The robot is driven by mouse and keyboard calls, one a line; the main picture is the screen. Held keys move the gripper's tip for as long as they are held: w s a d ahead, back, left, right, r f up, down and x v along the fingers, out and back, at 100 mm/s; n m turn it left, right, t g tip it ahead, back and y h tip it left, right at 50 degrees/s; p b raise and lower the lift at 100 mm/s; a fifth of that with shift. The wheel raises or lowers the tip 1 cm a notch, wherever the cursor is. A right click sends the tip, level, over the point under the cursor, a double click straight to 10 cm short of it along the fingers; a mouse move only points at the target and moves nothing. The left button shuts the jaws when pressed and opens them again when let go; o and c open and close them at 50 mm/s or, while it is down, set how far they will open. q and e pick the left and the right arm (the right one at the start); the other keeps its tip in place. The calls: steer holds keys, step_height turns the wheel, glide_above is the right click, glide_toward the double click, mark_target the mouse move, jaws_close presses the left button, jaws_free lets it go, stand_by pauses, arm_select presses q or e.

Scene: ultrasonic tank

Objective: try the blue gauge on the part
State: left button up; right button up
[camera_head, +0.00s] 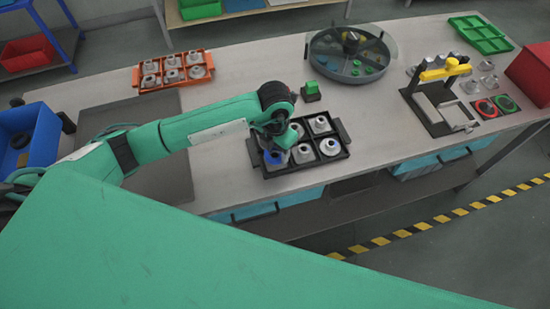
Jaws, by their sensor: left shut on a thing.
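A black tray (343,133) near the front middle of the table holds several grey metal parts in its compartments. My left gripper (276,146) is over the tray's left side, shut and pointing down. The blue gauge (275,158) shows as a small blue ring just below its fingers, at the front-left part. Whether the gauge is seated on that part or just above it, I cannot tell. The fingers and arm hide much of the tray's left compartments. My right gripper is not in view.
An orange tray (138,78) with grey parts stands at the back left. A green-topped block (311,90), a round turntable (318,66), a yellow-topped fixture (445,70), and red (487,107) and green (506,103) rings lie right. A blue bin (45,140) is left.

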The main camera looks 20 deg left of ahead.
arm_select(q)
steer(key=shift+r+p, duration=0.75)
steer(key=shift+r, duration=0.85)
step_height(320, 180, up, 4)
steer(key=shift+p, duration=0.9)
